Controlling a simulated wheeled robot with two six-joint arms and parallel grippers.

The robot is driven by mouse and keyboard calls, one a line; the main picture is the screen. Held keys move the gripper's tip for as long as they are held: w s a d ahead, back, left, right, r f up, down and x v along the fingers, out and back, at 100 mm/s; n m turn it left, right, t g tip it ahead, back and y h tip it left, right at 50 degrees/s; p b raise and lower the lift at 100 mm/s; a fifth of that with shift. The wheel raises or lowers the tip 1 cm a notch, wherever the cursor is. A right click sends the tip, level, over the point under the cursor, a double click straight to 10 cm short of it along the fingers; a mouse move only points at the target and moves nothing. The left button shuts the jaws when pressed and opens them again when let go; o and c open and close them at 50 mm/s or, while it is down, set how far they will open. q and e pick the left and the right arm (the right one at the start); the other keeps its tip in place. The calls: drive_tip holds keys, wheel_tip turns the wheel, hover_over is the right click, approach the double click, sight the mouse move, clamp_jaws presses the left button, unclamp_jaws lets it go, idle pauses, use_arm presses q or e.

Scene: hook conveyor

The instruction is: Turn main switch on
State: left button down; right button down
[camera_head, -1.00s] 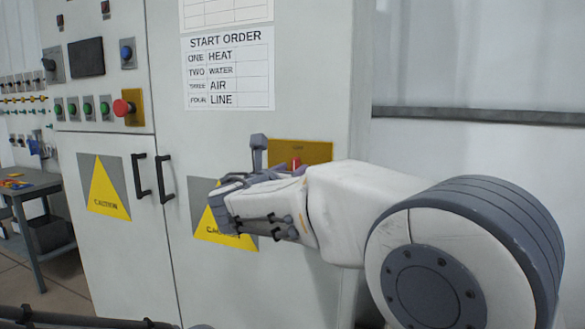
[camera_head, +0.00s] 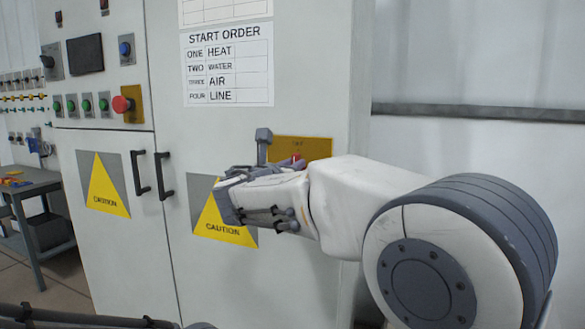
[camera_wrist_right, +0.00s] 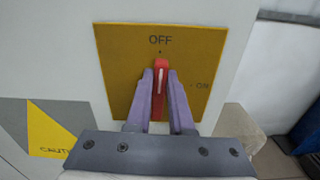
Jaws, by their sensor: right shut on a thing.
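The main switch is a red handle (camera_wrist_right: 159,78) on a yellow plate (camera_wrist_right: 112,62) marked OFF at the top and ON at the right. The handle points up at OFF. In the right wrist view my right gripper (camera_wrist_right: 160,84) is shut on the handle, one purple finger on each side. In the head view the plate (camera_head: 318,149) is on the cabinet's right door, and my right gripper (camera_head: 285,168) hides its lower part. Only a little red of the handle (camera_head: 296,157) shows there. My left gripper is not in view.
The grey cabinet (camera_head: 300,60) carries a START ORDER sheet (camera_head: 228,66), door handles (camera_head: 164,177) and caution signs. A red button (camera_head: 122,105) and several green buttons are on the left panel. A table (camera_head: 35,186) stands at far left.

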drive_tip(key=shift+s+d+f+m+b, duration=0.15)
drive_tip(key=shift+d+f+m+b, duration=0.2)
drive_tip(key=shift+m+b, duration=2.55)
drive_tip(key=shift+s+d+f+m+b, duration=0.1)
drive_tip(key=shift+d+f+m+b, duration=0.25)
drive_tip(key=shift+m+b, duration=2.55)
drive_tip(key=shift+s+d+f+m+b, duration=0.2)
drive_tip(key=shift+f+m+b, duration=0.25)
drive_tip(key=shift+m+b, duration=2.4)
drive_tip(key=shift+m, duration=0.25)
drive_tip(key=c, duration=0.8)
unclamp_jaws()
drive_tip(key=v, duration=1)
drive_tip(key=shift+s+b, duration=0.2)
drive_tip(key=shift+b, duration=0.15)
